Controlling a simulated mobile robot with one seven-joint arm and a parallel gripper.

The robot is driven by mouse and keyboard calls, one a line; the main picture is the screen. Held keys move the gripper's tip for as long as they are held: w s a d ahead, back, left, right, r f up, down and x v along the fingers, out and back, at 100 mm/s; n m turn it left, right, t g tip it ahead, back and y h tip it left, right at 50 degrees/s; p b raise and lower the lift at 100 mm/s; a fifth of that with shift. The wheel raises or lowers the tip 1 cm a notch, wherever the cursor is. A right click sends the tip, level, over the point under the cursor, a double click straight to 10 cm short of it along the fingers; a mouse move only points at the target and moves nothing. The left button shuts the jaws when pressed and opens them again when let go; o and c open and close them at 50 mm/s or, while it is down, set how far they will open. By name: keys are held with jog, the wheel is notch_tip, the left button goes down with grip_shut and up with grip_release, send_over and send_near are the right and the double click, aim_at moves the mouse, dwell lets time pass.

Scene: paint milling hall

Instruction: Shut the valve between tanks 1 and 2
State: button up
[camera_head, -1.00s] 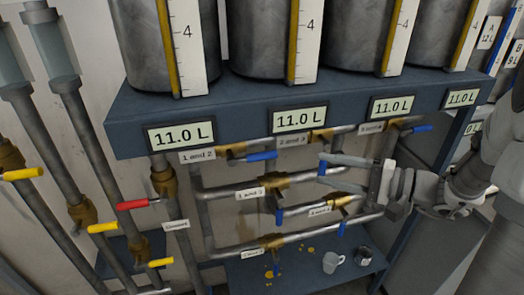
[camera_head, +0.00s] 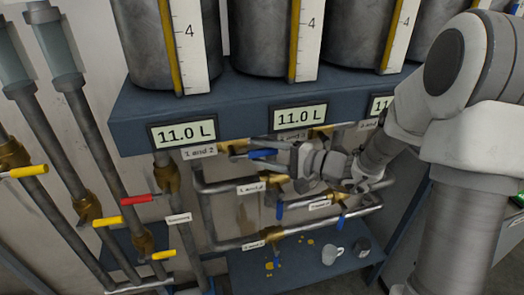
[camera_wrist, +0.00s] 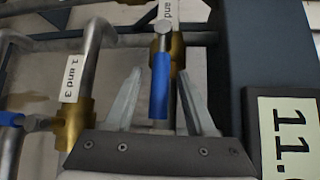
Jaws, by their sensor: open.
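The valve between tanks 1 and 2 has a brass body (camera_head: 232,148), a white tag "1 and 2" (camera_head: 200,153) and a blue lever (camera_head: 263,155), under the blue shelf. The lever lies roughly along its pipe. In the wrist view the blue lever (camera_wrist: 159,86) stands between the fingers, with the brass body (camera_wrist: 176,48) behind it and the tag partly cut off at the top. My gripper (camera_head: 270,149) is at the lever in the head view. In the wrist view my gripper (camera_wrist: 156,92) is open, one finger on each side, with visible gaps to the lever.
The "1 and 3" valve (camera_wrist: 74,124) is close beside my gripper; its tag (camera_head: 251,188) shows below. Other blue-levered valves are lower down. A red lever (camera_head: 135,200) and yellow levers are at left. A white mug (camera_head: 332,255) stands on the lower shelf (camera_head: 243,272). Displays read 11.0 L.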

jog(key=shift+c, duration=0.2)
grip_shut()
dwell(1.3)
